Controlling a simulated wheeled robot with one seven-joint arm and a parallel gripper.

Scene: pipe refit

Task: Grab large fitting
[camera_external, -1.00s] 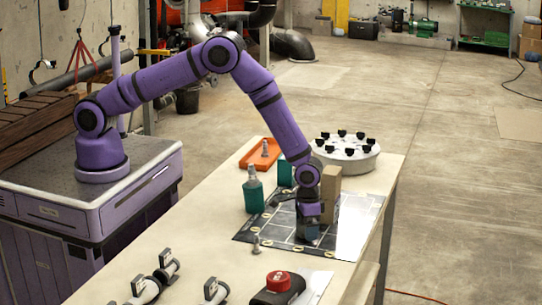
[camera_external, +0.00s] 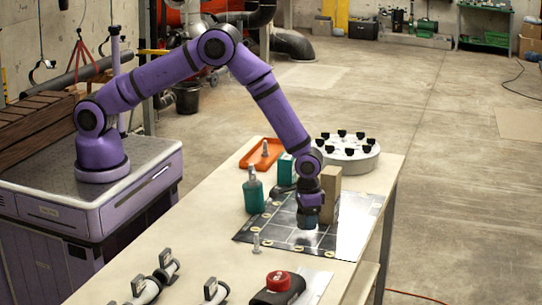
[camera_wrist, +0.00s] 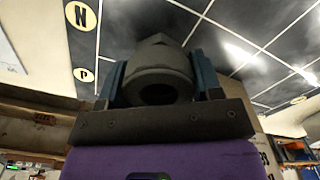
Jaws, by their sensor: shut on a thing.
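The large fitting (camera_wrist: 158,72) is a dark grey, round piece with an open bore facing the wrist camera. My gripper (camera_wrist: 158,85) has its two blue fingers closed on either side of it. In the external view my gripper (camera_external: 308,222) points down just above the dark gridded mat (camera_external: 272,238). The fitting is hard to make out there, and I cannot tell how much clearance it has over the mat.
A tan block (camera_external: 330,190) stands right beside my gripper. A teal bottle (camera_external: 253,195), a small grey fitting (camera_external: 256,243), an orange tray (camera_external: 252,158) and a round white holder (camera_external: 347,160) are around the mat. A red-capped dark item (camera_external: 278,284) is in front.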

